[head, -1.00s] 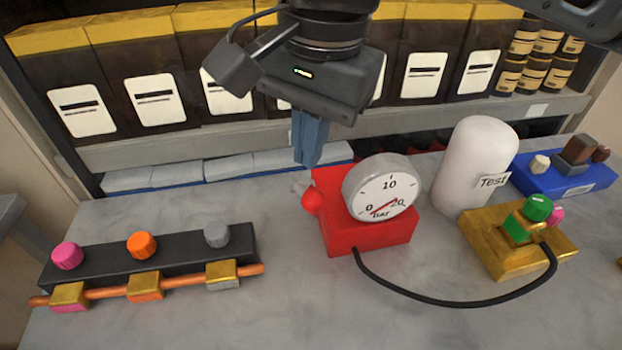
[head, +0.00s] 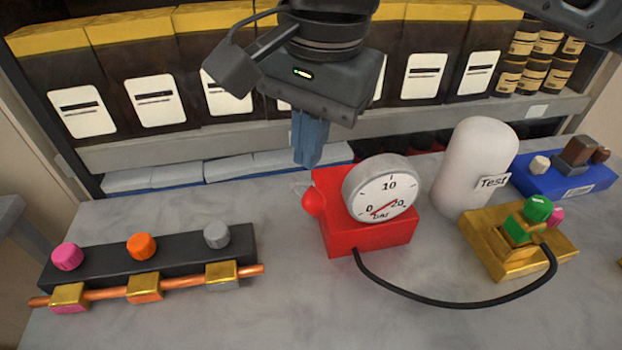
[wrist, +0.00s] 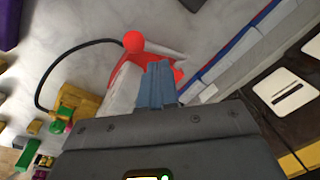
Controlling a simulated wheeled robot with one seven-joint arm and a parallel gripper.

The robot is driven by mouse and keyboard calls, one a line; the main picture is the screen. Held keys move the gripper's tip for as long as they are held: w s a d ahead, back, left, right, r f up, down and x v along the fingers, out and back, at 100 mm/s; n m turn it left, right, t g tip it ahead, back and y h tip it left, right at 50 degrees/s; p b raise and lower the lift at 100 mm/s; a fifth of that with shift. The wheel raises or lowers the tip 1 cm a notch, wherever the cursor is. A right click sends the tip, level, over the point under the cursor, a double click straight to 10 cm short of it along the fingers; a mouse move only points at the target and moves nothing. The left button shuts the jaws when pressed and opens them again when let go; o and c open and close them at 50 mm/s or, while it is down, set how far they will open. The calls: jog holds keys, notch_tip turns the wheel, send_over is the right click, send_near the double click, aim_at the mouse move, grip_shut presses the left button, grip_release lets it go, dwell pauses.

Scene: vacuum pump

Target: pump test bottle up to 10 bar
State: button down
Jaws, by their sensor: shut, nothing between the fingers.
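The red pump (head: 345,235) stands mid-table with a round white gauge (head: 384,195) marked 0, 10 and 20. Its red needle lies low on the dial; I cannot tell its exact reading. A red ball knob (head: 312,202) sits at the pump's left side and also shows in the wrist view (wrist: 132,41). The white test bottle (head: 470,165), labelled "Test", stands upright right of the pump. A black hose (head: 450,303) runs from the pump to the green-knobbed valve (head: 538,208) on a gold block. My gripper (head: 308,162) is shut and empty, above the pump's back left; its blue fingertips show in the wrist view (wrist: 158,68).
A black block (head: 150,258) with pink, orange and grey knobs and a copper pipe (head: 190,287) lies at left. A blue tray (head: 570,180) with small parts is at right. Dark bags (head: 130,65) and jars (head: 535,60) stand on the rear shelf. The front table is clear.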

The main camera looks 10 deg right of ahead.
jog(key=shift+s+f, duration=0.15)
dwell(0.7)
jog(key=shift+s+f, duration=0.15)
